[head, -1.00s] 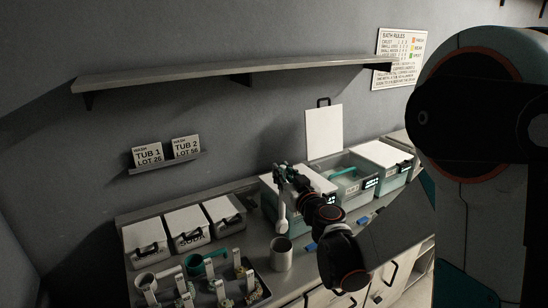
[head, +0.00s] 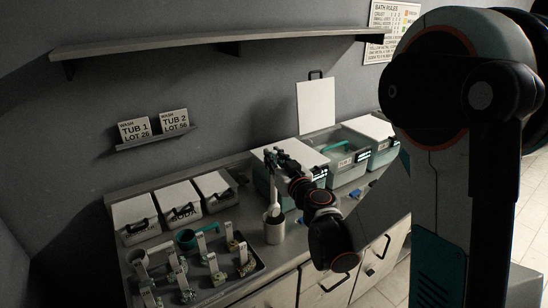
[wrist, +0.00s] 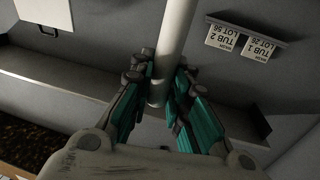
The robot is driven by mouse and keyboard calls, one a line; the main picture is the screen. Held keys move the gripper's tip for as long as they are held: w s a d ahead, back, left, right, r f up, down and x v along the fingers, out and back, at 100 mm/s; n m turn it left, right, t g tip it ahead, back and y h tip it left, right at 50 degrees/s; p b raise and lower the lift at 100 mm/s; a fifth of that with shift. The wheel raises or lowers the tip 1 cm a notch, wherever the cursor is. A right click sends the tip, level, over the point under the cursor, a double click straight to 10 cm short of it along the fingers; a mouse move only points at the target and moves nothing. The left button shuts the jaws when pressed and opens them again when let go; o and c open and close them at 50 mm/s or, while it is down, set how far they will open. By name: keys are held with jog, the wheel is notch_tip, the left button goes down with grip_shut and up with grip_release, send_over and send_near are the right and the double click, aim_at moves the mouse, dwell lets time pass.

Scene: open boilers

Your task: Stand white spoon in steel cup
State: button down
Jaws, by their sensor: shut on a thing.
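The white spoon (head: 274,196) hangs upright, bowl down, below my gripper (head: 272,160). The steel cup (head: 274,230) stands on the counter directly beneath it. The spoon's lower end overlaps the cup's mouth in the head view; I cannot tell how far inside the rim it is. In the wrist view my gripper (wrist: 163,98) has its teal-padded fingers closed around the pale spoon handle (wrist: 174,45). The cup is not visible in the wrist view.
Lidded bins (head: 178,202) line the wall. An open tub (head: 345,165) stands to the right. A shelf (head: 220,41) runs above.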

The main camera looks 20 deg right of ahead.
jog(key=shift+f+b, duration=4.1)
jog(key=shift+f, duration=0.65)
jog(key=shift+f+b, duration=0.3)
jog(key=shift+b, duration=0.05)
jog(key=c, duration=1.4)
grip_release()
jog(key=shift+c, duration=0.2)
jog(key=s+d, duration=0.2)
jog(key=s, duration=0.9)
jog(key=shift+s, duration=0.4)
jog(key=shift+a, duration=0.1)
